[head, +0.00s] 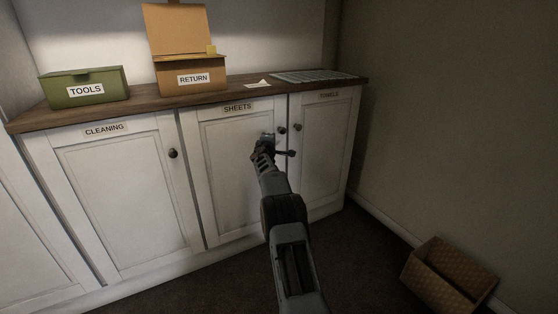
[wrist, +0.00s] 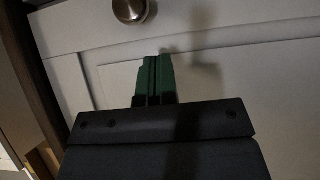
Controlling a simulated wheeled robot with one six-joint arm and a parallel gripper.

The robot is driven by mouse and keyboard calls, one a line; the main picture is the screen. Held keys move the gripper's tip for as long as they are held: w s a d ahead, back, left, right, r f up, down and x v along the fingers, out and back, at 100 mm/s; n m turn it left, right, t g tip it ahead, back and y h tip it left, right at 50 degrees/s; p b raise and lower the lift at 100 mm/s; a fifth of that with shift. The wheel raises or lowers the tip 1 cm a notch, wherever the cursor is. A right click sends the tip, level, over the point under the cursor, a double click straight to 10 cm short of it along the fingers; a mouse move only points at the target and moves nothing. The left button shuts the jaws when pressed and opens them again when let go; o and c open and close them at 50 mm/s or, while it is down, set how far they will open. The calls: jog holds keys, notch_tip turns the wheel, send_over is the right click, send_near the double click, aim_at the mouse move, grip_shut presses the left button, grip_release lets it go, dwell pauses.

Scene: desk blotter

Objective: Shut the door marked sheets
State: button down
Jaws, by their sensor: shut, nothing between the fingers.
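The door marked SHEETS (head: 226,150) is the middle white cabinet door in the head view, and it looks flush with the cabinet front. Its round knob (head: 282,130) is near its upper right edge. My gripper (head: 268,137) is in front of this door's upper right part, just left of the knob. In the wrist view the green fingers (wrist: 155,79) are together and empty, pointing at the white door face (wrist: 230,75). A round metal knob (wrist: 130,10) shows above them. I cannot tell whether the fingertips touch the door.
The CLEANING door (head: 125,195) is left and the TOWELS door (head: 322,150) is right; both look closed. The wooden top (head: 130,112) carries a green TOOLS box (head: 85,78), an open RETURN box (head: 190,85) and a grey mat (head: 305,76). A brown box (head: 440,280) lies on the floor, right.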

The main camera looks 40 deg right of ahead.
jog(key=s, duration=1.2)
jog(key=shift+s+f+h, duration=0.2)
jog(key=shift+h, duration=0.1)
